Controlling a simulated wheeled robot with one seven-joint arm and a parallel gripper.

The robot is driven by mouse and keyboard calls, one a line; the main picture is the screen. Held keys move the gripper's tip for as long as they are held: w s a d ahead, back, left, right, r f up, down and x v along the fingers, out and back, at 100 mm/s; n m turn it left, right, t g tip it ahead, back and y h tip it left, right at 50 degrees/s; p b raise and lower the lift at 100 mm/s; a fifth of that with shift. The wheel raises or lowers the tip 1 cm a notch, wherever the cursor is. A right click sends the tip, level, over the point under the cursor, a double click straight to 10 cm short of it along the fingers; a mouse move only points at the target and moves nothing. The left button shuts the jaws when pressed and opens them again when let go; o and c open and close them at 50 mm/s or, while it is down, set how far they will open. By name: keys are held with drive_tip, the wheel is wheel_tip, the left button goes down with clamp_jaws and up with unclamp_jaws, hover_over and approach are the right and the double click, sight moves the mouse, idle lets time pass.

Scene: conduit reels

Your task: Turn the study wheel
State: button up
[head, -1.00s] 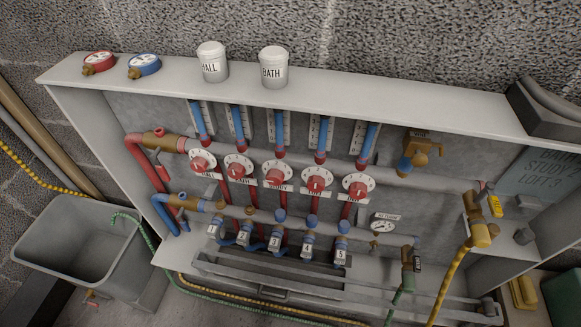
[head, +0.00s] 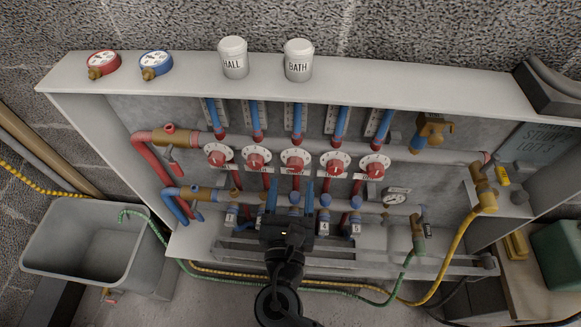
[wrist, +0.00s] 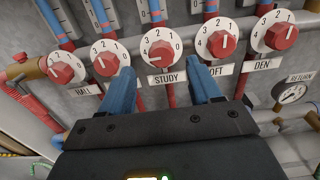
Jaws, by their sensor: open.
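The study wheel, a white numbered dial with a red knob, is the middle of the row of dials in the head view (head: 295,161). In the wrist view the study wheel (wrist: 161,50) sits above its STUDY label (wrist: 167,77), ahead of and between my fingers. My gripper (head: 291,186) is open and empty, its two blue fingers pointing up toward the row, below and short of the study wheel. In the wrist view my gripper (wrist: 164,88) shows the fingers spread wide, the right one partly covering the LOFT label. Neither finger touches the wheel.
The neighbouring wheels are close: bath (wrist: 105,58) at left, loft (wrist: 217,40) at right, with hall (wrist: 62,68) and den (wrist: 281,36) outside them. A shelf above holds two white pots (head: 299,61). A grey sink (head: 85,245) stands left; a yellow hose (head: 457,250) hangs right.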

sight(294, 168)
drive_tip(key=shift+w+d, duration=0.15)
drive_tip(key=shift+w, duration=2.5)
drive_tip(key=shift+c, duration=0.4)
drive_tip(key=c, duration=1)
drive_tip(key=shift+o, duration=0.2)
